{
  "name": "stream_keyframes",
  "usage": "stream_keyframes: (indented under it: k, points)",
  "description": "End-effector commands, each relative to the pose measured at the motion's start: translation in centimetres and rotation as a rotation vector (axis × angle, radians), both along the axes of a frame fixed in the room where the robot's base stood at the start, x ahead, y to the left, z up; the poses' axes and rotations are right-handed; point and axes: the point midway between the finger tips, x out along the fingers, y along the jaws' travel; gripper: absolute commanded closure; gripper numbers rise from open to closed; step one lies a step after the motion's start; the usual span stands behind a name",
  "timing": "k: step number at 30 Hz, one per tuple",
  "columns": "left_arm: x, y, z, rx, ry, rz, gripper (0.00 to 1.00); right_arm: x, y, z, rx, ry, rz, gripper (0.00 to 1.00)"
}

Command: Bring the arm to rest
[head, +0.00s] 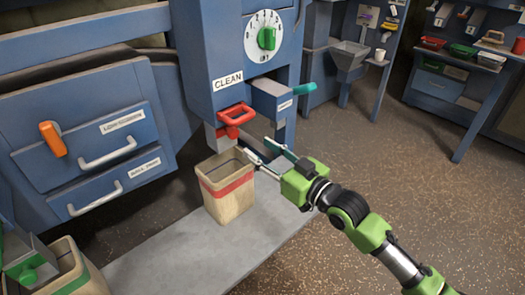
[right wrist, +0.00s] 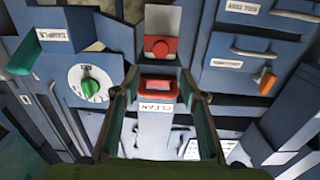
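My right gripper (head: 262,152) is open and empty, just right of the red handle (head: 236,115) under the blue machine's CLEAN label (head: 228,81). Its fingers point at the machine above the rim of a tan bucket with a red stripe (head: 228,184). In the right wrist view the two fingers (right wrist: 160,105) stand wide apart, with the red handle (right wrist: 158,86) seen between them and no contact visible. My left gripper is not in view.
A green dial knob (head: 267,38) and a teal handle (head: 304,88) are on the machine. Drawers (head: 88,145) are at left. A green-striped bucket (head: 72,275) stands lower left. A bench with trays (head: 463,50) is at far right. The brown floor (head: 400,140) between is clear.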

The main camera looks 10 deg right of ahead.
Motion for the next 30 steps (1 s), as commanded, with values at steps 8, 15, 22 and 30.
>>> stream_keyframes:
  k: [8,15,22,30]
  points:
    - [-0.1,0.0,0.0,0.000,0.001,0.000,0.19,0.2,-0.2,-0.4,-0.003,0.010,-0.009,0.61]
    - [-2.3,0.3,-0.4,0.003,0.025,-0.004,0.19,2.1,-5.2,-10.4,-0.075,0.196,-0.164,0.61]
    - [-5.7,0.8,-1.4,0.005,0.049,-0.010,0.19,-3.0,-11.5,-26.1,-0.209,0.481,-0.322,0.61]
    - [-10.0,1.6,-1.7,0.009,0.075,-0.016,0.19,-17.2,-16.0,-40.6,-0.370,0.805,-0.406,0.61]
